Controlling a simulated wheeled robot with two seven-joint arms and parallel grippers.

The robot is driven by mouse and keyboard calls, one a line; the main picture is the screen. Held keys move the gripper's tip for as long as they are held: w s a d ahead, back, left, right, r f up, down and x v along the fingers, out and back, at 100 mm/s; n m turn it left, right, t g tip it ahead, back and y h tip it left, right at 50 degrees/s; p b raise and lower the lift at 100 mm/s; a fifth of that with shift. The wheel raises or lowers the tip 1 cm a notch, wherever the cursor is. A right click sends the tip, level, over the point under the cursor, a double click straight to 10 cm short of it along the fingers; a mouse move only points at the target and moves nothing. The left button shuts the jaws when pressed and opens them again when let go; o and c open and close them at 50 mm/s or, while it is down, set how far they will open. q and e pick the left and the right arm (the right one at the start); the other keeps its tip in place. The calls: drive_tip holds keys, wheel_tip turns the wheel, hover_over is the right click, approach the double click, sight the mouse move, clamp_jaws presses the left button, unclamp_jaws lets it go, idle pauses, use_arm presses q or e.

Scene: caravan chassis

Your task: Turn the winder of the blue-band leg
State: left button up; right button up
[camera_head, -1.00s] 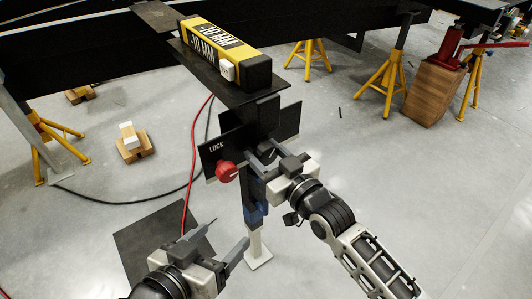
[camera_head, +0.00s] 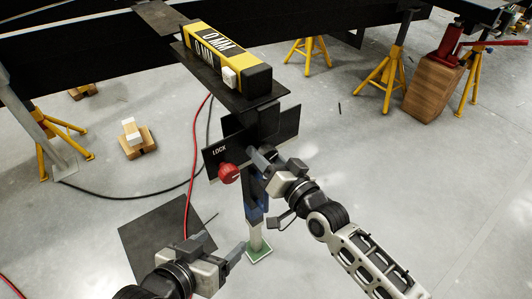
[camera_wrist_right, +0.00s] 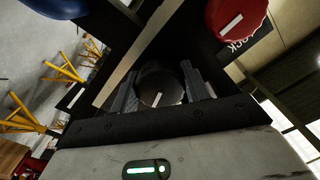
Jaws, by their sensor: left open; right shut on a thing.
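The blue-band leg (camera_head: 253,208) stands upright under the dark frame, its blue part above a pale lower tube. Its foot plate (camera_head: 259,254) is on the floor with a green edge. The dark round winder (camera_wrist_right: 160,88) with a white mark sits between the fingers of my right gripper (camera_head: 262,162), which is shut on it. In the head view the gripper hides the winder. A red knob (camera_head: 228,173) sits beside the word LOCK, left of this gripper; it also shows in the right wrist view (camera_wrist_right: 233,17). My left gripper (camera_head: 223,242) is open and empty, low and left of the leg.
A yellow and black gauge (camera_head: 220,58) reading 0 MM lies on a dark plate above the leg. A red hose (camera_head: 190,175) and a black cable run left of the leg. A dark mat (camera_head: 150,235) lies on the floor. Yellow stands (camera_head: 385,80) are behind.

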use_arm(q)
drive_tip(key=shift+a+f, duration=0.1)
drive_tip(key=shift+f, duration=0.1)
use_arm(e)
drive_tip(key=shift+s+f+m, duration=0.1)
drive_tip(key=shift+m, duration=0.3)
drive_tip(key=o, duration=1)
use_arm(q)
drive_tip(key=shift+r, duration=0.15)
use_arm(e)
drive_tip(key=shift+d, duration=0.1)
drive_tip(key=shift+s+d, duration=0.2)
drive_tip(key=shift+s, duration=0.15)
use_arm(q)
drive_tip(key=shift+s+a+r+g+y+p, duration=0.3)
drive_tip(key=shift+s+a+p, duration=0.1)
drive_tip(key=shift+p, duration=1)
use_arm(e)
drive_tip(key=shift+v, duration=7.5)
